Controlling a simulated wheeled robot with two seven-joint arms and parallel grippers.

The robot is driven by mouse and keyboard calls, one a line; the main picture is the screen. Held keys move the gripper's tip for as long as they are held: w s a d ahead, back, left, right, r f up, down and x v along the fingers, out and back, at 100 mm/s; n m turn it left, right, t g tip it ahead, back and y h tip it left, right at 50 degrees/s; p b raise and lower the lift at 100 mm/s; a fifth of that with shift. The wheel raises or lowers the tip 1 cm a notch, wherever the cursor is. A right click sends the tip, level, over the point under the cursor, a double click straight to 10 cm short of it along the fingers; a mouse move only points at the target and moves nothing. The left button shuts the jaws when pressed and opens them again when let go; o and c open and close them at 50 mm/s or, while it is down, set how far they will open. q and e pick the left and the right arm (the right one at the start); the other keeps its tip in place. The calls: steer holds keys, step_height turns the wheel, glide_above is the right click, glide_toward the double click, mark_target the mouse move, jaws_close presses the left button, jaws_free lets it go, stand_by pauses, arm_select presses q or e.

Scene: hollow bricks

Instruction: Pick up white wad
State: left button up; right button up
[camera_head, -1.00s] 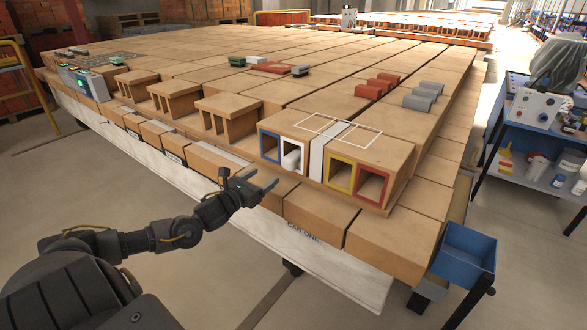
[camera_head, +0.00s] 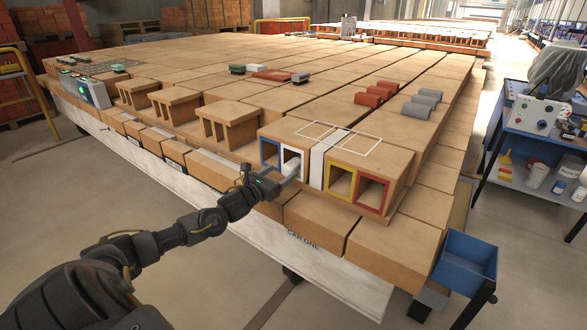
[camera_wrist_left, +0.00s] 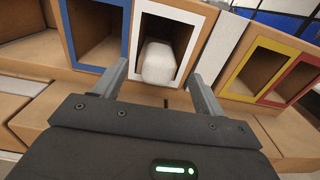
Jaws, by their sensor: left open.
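The white wad (camera_wrist_left: 159,62) is a rounded white block inside the white-framed opening (camera_wrist_left: 187,18) of a hollow brick, seen in the left wrist view. In the head view it shows only faintly in the white-framed opening (camera_head: 291,152), partly hidden by my gripper. My left gripper (camera_head: 283,178) is open in front of that opening. In the left wrist view its two fingers (camera_wrist_left: 155,84) stand on either side of the wad, with gaps to it. My right gripper is not in view.
A blue-framed opening (camera_wrist_left: 69,8) lies left of the white one. Yellow-framed (camera_head: 340,182) and red-framed (camera_head: 371,193) openings lie to the right, past a pale strip (camera_head: 322,160). A blue bin (camera_head: 466,259) hangs at the right corner.

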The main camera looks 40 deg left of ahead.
mark_target(286, 168)
arm_select(q)
steer(key=w, duration=0.3)
steer(key=shift+w+f, duration=0.1)
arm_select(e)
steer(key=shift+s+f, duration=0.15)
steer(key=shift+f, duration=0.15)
arm_select(q)
steer(key=c, duration=1.1)
steer(key=shift+o, duration=0.2)
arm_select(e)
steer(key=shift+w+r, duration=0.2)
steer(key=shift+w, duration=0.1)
